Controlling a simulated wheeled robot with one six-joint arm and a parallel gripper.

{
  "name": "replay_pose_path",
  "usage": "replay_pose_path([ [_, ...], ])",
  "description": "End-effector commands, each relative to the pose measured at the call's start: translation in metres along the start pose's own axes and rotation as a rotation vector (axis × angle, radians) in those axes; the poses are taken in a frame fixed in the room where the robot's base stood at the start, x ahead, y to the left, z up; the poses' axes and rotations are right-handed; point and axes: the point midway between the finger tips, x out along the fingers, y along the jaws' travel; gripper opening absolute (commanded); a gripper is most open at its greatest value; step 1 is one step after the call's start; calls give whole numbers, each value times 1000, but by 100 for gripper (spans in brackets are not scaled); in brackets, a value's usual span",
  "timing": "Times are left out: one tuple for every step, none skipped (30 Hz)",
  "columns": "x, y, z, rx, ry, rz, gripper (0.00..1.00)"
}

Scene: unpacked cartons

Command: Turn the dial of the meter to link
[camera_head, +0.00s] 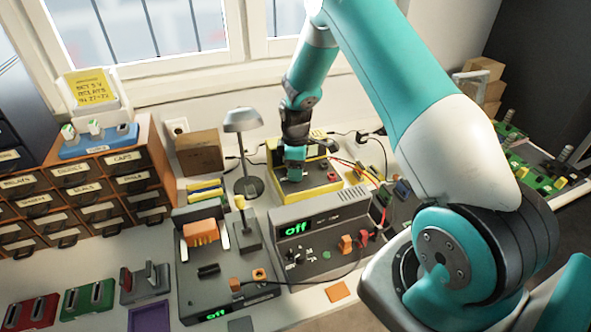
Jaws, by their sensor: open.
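Red leads (352,166) run right of the meter. Circuit boards (530,165) lie far right.

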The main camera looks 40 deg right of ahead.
Motion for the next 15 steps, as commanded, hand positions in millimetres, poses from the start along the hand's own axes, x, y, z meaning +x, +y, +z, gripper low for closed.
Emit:
replay_pose_path([
  [6,0,0,0,-1,-2,60],
  [10,0,0,0,0,-1,60],
  [14,0,0,0,-1,-2,60],
  [16,0,0,0,0,-1,60],
  [18,0,0,0,0,0,60],
  [20,0,0,0,0,0,60],
  [21,0,0,0,1,1,60],
  [22,0,0,1,1,1,60],
  [23,0,0,1,1,1,60],
  [23,0,0,1,1,1,60],
  [23,0,0,1,1,1,60],
  [23,0,0,1,1,1,60],
  [23,0,0,1,1,1,60],
  [23,0,0,1,1,1,60],
  [23,0,0,1,1,1,60],
])
